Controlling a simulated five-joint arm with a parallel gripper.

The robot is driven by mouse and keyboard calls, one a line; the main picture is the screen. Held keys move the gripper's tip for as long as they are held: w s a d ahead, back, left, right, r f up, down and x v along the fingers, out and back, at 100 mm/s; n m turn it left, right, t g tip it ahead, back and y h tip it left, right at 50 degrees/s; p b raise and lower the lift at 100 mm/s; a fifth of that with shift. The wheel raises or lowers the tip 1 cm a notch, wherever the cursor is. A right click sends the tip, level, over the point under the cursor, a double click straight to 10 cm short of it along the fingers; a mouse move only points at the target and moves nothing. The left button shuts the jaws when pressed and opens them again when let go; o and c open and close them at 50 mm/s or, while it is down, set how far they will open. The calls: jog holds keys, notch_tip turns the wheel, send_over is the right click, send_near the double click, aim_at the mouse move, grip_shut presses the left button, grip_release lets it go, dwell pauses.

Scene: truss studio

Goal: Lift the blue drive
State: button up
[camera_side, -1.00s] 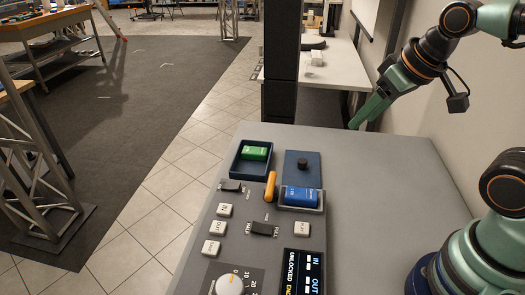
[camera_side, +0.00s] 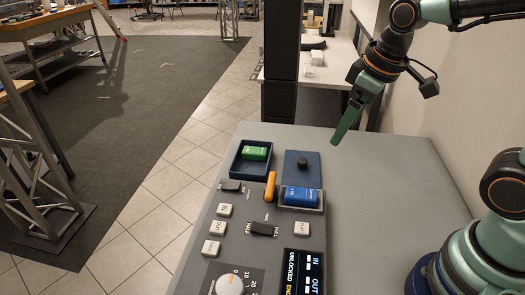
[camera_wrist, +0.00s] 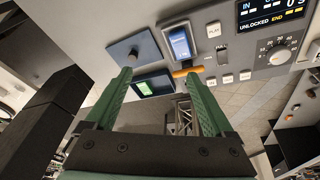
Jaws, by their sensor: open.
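The blue drive (camera_side: 301,196) lies in a shallow grey-rimmed bay on the grey console, beside an orange lever (camera_side: 270,186). In the wrist view the blue drive (camera_wrist: 180,43) shows near the top, beyond my fingers. My gripper (camera_side: 337,138) is raised above the far right part of the console, up and to the right of the drive and apart from it. In the wrist view its two green fingers (camera_wrist: 160,90) are spread with nothing between them in their grip.
A green drive (camera_side: 255,153) sits in a dark blue tray (camera_side: 237,166). A blue plate with a black knob (camera_side: 302,162) lies behind the bay. Buttons, a dial (camera_side: 230,286) and a screen (camera_side: 303,270) fill the front. The console's right side is bare.

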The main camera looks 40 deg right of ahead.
jog(key=w+a+f+n+g, duration=0.2)
jog(key=a+f+n+g, duration=0.1)
jog(key=a+f+n, duration=0.15)
send_over(310, 194)
jog(key=shift+n, duration=0.45)
jog(key=f, duration=0.7)
jog(key=shift+s+d+f, duration=0.1)
jog(key=shift+s+f, duration=0.1)
jog(key=shift+s, duration=0.05)
jog(key=shift+w+f, duration=0.2)
jog(key=shift+f, duration=2.9)
jog(key=shift+c, duration=0.3)
grip_shut()
